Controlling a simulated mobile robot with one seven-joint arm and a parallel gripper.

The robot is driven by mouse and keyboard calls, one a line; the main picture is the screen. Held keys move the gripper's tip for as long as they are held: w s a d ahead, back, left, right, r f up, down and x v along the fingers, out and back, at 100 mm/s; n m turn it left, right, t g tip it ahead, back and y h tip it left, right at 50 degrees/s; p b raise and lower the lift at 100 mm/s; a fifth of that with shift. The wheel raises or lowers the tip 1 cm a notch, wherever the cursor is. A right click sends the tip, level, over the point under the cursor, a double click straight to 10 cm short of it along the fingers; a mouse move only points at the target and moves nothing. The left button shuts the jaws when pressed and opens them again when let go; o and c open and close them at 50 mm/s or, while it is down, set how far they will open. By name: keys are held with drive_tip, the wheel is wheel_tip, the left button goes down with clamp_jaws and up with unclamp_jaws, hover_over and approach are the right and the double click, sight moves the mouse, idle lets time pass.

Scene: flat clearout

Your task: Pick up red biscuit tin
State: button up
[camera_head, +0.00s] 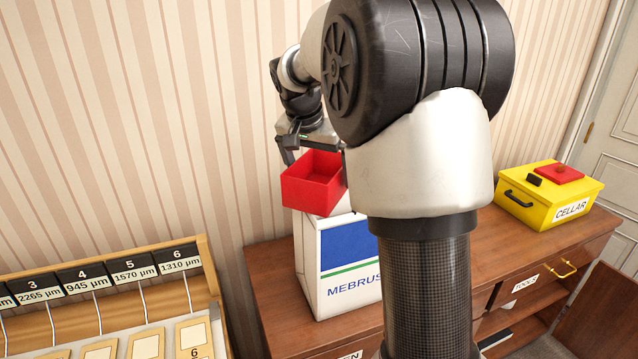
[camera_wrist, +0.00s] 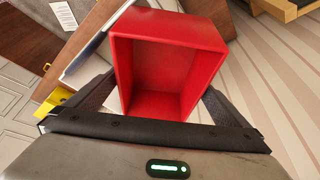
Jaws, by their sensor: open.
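The red biscuit tin (camera_head: 315,182) is an open, empty-looking box on top of a white carton marked MEBRUS (camera_head: 330,262). In the wrist view the tin (camera_wrist: 168,60) fills the middle, its open side facing the camera. My gripper (camera_head: 308,150) is at the tin, partly hidden by my arm in the head view. In the wrist view my gripper (camera_wrist: 160,105) has one finger on each side of the tin. The jaws are open; I cannot tell whether either finger touches the tin.
The carton stands on a brown wooden cabinet (camera_head: 268,290). A yellow CELLAR box (camera_head: 535,208) with red and black items on its lid stands at the right. A wooden rack with numbered labels (camera_head: 130,275) is at the left. The striped wall (camera_head: 150,120) is close behind.

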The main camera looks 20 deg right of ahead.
drive_tip(key=c, duration=1.3)
drive_tip(key=shift+r, duration=0.15)
drive_tip(key=shift+c, duration=0.9)
